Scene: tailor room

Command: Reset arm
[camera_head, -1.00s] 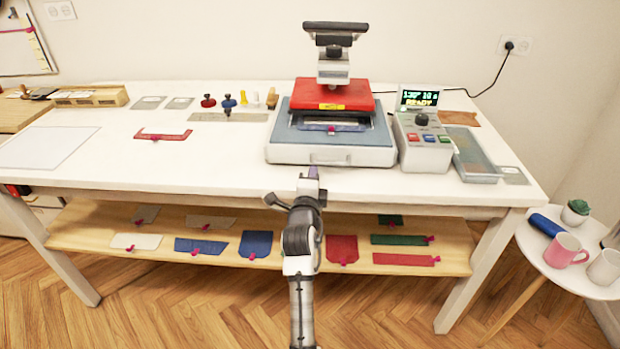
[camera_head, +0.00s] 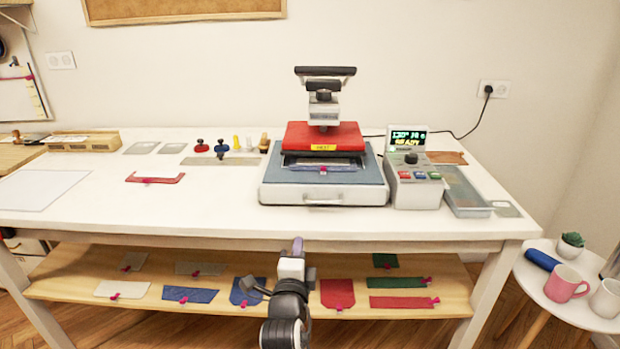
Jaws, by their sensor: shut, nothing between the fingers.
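My gripper (camera_head: 298,246) is shut and empty. It points toward the front edge of the white table (camera_head: 420,232), low in the middle of the view, with the wooden shelf behind it. Nothing is seen in its fingers. My arm comes up from the bottom of the view below it. The heat press (camera_head: 323,186), with a red upper plate (camera_head: 324,136) and grey base, stands on the table beyond the gripper. The gripper is apart from it.
A control box (camera_head: 414,184) stands right of the press, with a tray (camera_head: 466,192) beside it. A red piece (camera_head: 154,179) lies on the table at left. The shelf (camera_head: 215,313) below holds several colored pieces. A round side table (camera_head: 568,308) with mugs stands at right.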

